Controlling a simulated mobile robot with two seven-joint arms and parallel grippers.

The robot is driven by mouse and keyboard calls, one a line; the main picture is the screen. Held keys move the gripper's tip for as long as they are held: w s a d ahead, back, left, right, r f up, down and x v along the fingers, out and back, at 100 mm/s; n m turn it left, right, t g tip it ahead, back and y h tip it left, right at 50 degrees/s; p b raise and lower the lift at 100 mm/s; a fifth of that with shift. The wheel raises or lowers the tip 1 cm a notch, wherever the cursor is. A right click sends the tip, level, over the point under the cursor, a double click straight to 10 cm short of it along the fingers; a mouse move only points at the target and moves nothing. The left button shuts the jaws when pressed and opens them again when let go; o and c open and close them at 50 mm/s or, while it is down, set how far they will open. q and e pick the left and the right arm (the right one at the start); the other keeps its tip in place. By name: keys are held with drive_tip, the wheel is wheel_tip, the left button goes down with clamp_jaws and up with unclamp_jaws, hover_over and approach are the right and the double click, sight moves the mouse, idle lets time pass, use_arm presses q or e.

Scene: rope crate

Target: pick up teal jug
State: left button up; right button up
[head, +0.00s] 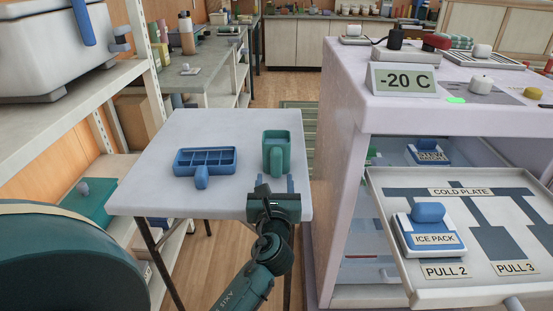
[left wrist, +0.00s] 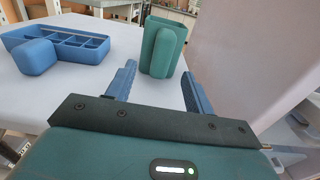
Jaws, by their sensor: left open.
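The teal jug (head: 283,148) stands upright on the small white table (head: 152,145), near its right side. Its handle faces my left gripper (head: 271,185), which is just in front of it. In the left wrist view the jug (left wrist: 155,45) stands ahead of and between the two blue fingers of the gripper (left wrist: 155,85). The fingers are open and apart, with nothing between them, and a gap shows between them and the jug. My right gripper is not in view.
A blue divided tray (head: 218,160) with a front handle lies left of the jug. At the right is a freezer cabinet with a -20 C sign (head: 407,80) and a pulled-out drawer (head: 395,185) holding an ice pack (head: 432,240). A metal shelf (head: 45,125) stands at the left.

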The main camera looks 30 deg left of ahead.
sight(276, 167)
use_arm(q)
drive_tip(key=shift+b+x, duration=0.5)
drive_tip(key=shift+x, duration=3)
drive_tip(key=shift+w+d, duration=0.1)
drive_tip(key=shift+c, duration=0.4)
clamp_jaws()
